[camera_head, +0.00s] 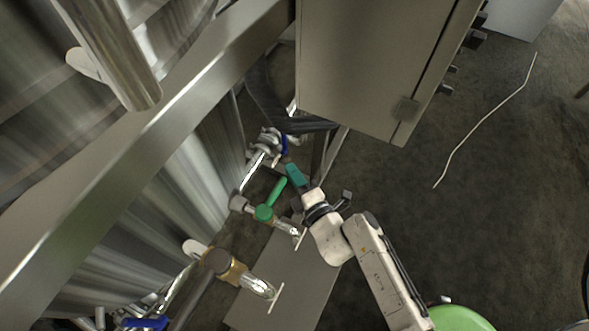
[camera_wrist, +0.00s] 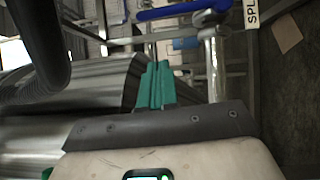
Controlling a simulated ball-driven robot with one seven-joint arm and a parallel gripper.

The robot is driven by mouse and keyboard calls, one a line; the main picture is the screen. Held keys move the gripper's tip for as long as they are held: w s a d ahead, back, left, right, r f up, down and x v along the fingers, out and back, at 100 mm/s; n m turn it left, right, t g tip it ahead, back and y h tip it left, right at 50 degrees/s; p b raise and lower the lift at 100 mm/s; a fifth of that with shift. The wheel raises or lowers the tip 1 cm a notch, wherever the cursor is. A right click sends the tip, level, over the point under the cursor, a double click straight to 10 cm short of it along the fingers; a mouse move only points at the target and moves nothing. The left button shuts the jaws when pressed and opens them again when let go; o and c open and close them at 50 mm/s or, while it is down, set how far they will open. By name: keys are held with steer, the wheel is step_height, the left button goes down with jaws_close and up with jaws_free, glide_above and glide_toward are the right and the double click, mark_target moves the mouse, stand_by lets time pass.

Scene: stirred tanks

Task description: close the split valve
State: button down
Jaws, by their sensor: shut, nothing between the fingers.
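The split valve (camera_head: 266,141) is a metal valve with a blue lever, partly in shadow beyond my gripper in the head view. In the wrist view its blue lever (camera_wrist: 180,10) runs sideways along the top edge, roughly across the metal pipe (camera_wrist: 213,65). A white tag (camera_wrist: 251,12) reading "SPL" hangs beside it, cut off by the frame. My gripper (camera_head: 293,173), with teal fingers, is shut and empty. It is a short way below and right of the blue lever in the head view and appears apart from it. Its fingers (camera_wrist: 156,85) also show in the wrist view.
A green-handled valve (camera_head: 264,212) is close left of my gripper, its handle reaching up toward the fingers. A brown-handled valve (camera_head: 218,262) is lower. A grey cabinet (camera_head: 375,65) stands above right, and steel tanks (camera_head: 190,160) fill the left. Open floor (camera_head: 480,190) is right.

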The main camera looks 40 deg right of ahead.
mark_target(285, 142)
steer(key=shift+w+d+r, duration=0.1)
steer(key=shift+w+d, duration=0.8)
steer(key=shift+w, duration=0.55)
steer(key=shift+w+d+r, duration=0.1)
steer(key=shift+w+d, duration=0.75)
steer(key=shift+w, duration=0.6)
steer(key=shift+w+d, duration=0.9)
steer(key=shift+w, duration=0.55)
